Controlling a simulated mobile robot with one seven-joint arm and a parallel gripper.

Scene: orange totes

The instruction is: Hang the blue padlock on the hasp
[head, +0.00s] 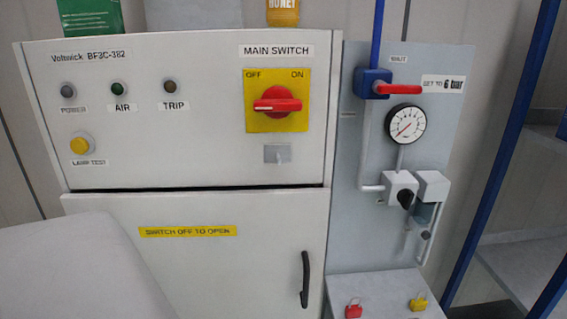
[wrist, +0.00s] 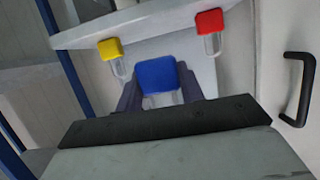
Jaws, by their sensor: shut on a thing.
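The blue padlock (wrist: 157,75) is between the two fingers of my gripper (wrist: 159,92) in the wrist view. My gripper is shut on it, with its pale shackle partly visible below the blue body. A small grey hasp plate (head: 277,154) is on the white cabinet front, just below the yellow and red main switch (head: 278,101). The switch's red handle lies level, its pale mark to the left. My gripper and the blue padlock do not show in the head view, and the hasp does not show in the wrist view.
A red padlock (head: 353,310) and a yellow padlock (head: 418,303) are at the pale shelf (head: 385,284) right of the cabinet. The cabinet door has a black handle (head: 305,280). A gauge (head: 405,123) and red-handled valve (head: 398,89) are on the grey panel at right.

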